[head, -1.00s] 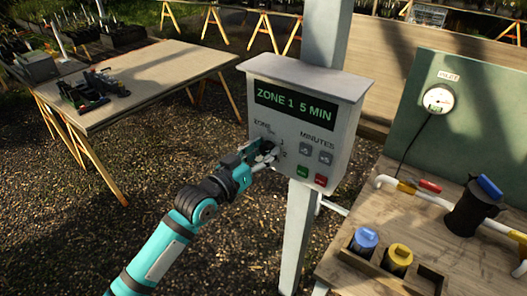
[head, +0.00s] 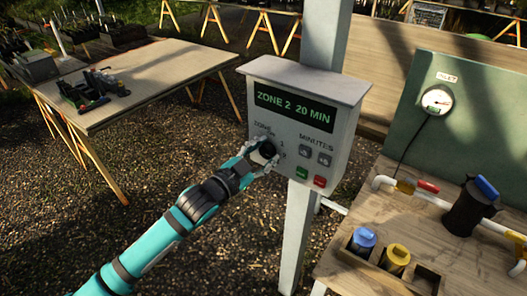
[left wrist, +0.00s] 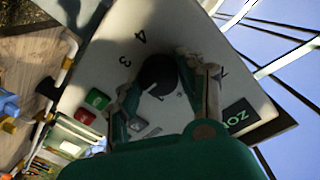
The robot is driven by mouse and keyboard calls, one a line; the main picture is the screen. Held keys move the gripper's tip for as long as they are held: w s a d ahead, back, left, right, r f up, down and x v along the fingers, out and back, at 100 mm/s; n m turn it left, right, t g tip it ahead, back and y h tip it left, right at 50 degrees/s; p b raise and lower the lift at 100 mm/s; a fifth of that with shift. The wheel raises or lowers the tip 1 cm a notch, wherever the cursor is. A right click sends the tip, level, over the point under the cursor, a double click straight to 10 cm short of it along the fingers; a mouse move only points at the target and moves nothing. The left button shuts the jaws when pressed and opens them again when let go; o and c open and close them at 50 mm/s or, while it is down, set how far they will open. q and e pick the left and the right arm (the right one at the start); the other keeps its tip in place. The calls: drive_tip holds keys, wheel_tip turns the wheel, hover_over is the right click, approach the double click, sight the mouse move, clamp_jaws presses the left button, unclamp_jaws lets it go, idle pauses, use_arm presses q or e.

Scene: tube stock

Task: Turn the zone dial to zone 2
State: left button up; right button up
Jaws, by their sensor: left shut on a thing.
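The zone dial (head: 265,150) is a dark round knob on the lower left of the white control box (head: 327,135). The box's display (head: 293,106) reads "ZONE 2 20 MIN". My left gripper (head: 263,153) is at the dial, shut on it, with its fingers on either side of the knob. In the left wrist view the dial (left wrist: 157,74) sits between the two fingers, and numbers 3 and 4 show on the panel beside it. The fingers hide part of the dial's markings in the head view. My right gripper is not in view.
Grey minutes buttons (head: 314,156) and green and red buttons (head: 311,177) are right of the dial. The box hangs on a white post (head: 295,235). A workbench (head: 420,215) with pipes, a dark filter and blue and yellow caps stands at right. A wooden table (head: 150,75) stands back left.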

use_arm(q)
drive_tip(key=shift+m, duration=0.6)
drive_tip(key=o, duration=1.2)
drive_tip(key=v, duration=1.2)
